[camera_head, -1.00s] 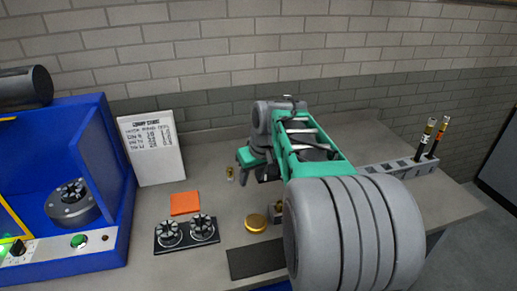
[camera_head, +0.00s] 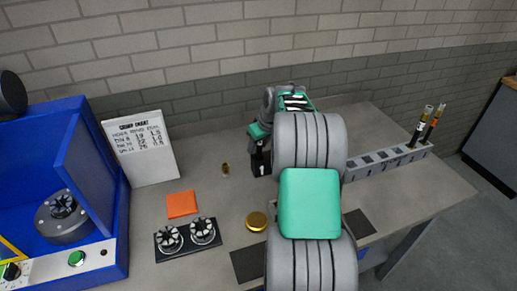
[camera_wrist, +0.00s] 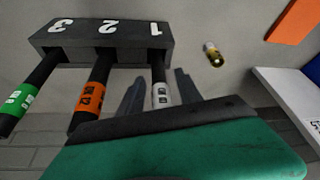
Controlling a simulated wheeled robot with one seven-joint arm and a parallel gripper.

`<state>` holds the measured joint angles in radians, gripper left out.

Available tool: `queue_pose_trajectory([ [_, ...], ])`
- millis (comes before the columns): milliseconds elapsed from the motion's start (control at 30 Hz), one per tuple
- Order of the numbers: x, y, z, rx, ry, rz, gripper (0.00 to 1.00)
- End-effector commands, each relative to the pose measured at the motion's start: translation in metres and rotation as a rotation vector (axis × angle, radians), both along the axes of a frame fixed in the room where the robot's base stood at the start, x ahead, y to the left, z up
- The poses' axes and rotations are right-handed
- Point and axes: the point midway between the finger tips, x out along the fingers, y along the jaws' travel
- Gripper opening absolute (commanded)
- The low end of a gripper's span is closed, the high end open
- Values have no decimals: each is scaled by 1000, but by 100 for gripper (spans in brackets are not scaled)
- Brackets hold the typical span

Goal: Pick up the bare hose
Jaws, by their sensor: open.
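Three black hoses stand in a dark numbered rack (camera_wrist: 75,40) in the wrist view. The hose at slot 1 (camera_wrist: 159,72) has a white label, the hose at slot 2 (camera_wrist: 93,92) an orange one, and the hose at slot 3 (camera_wrist: 30,90) a green one. I cannot tell which is the bare hose. My gripper (camera_wrist: 158,85) is open, with one finger on each side of the slot 1 hose; contact is not clear. In the head view the rack's face marked 1 (camera_head: 261,170) shows below my gripper, and my arm hides the rest.
A small brass fitting (camera_head: 225,169) stands on the table near the rack. An orange square (camera_head: 181,204), a black plate with two round holders (camera_head: 187,238) and a gold disc (camera_head: 256,221) lie nearer. A grey rail (camera_head: 385,160) with two fitted hoses runs right.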

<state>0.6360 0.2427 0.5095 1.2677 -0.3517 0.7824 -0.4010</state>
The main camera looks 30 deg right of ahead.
Motion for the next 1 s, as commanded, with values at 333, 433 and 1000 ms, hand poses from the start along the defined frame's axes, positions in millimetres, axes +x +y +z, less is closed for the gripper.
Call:
queue_pose_trajectory([
  [333,3,2,-6,-1,-1,3,35],
  [433,3,2,-6,-1,-1,4,27],
  [1000,3,2,-6,-1,-1,4,0],
])
